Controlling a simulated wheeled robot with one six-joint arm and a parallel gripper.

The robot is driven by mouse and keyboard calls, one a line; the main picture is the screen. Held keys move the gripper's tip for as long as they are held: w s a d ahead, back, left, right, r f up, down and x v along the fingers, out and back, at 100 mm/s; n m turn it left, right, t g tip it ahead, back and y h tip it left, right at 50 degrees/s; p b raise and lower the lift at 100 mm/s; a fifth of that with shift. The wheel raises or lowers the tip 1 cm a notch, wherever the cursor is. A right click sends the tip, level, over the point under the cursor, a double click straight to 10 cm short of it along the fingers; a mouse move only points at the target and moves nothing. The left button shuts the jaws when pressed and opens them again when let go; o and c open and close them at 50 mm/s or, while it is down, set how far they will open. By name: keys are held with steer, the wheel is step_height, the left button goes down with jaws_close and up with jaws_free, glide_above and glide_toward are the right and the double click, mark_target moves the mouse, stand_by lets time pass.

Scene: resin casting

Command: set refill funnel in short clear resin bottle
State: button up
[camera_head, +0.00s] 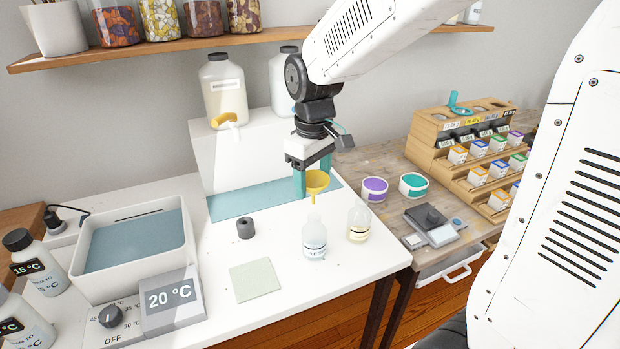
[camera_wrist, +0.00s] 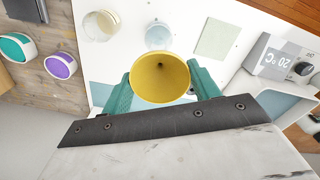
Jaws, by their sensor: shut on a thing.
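The yellow refill funnel (camera_head: 317,181) is held mouth up, spout down, between the teal fingers of my gripper (camera_head: 312,184). In the wrist view its round mouth (camera_wrist: 160,77) fills the space between the fingers. A clear bottle with a pale blue tint and a label (camera_head: 314,242) stands upright on the white bench, just below the funnel in the head view. In the wrist view this bottle (camera_wrist: 158,36) shows beyond the funnel's rim, so the funnel is not over it. A yellowish bottle (camera_head: 358,224) stands to its right.
A grey ring-like piece (camera_head: 245,228) and a pale green mat (camera_head: 254,281) lie on the bench. A water bath (camera_head: 186,257) stands left. Purple (camera_head: 374,189) and teal (camera_head: 413,185) tubs and a scale (camera_head: 433,226) are on the wooden table. A large jug (camera_head: 224,92) stands behind.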

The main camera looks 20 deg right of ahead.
mark_target(315, 193)
steer(key=shift+d, duration=0.25)
steer(key=shift+f, duration=2.15)
steer(key=shift+f, duration=1.6)
steer(key=o, duration=1)
step_height(315, 193, up, 8)
steer(key=shift+f, duration=0.1)
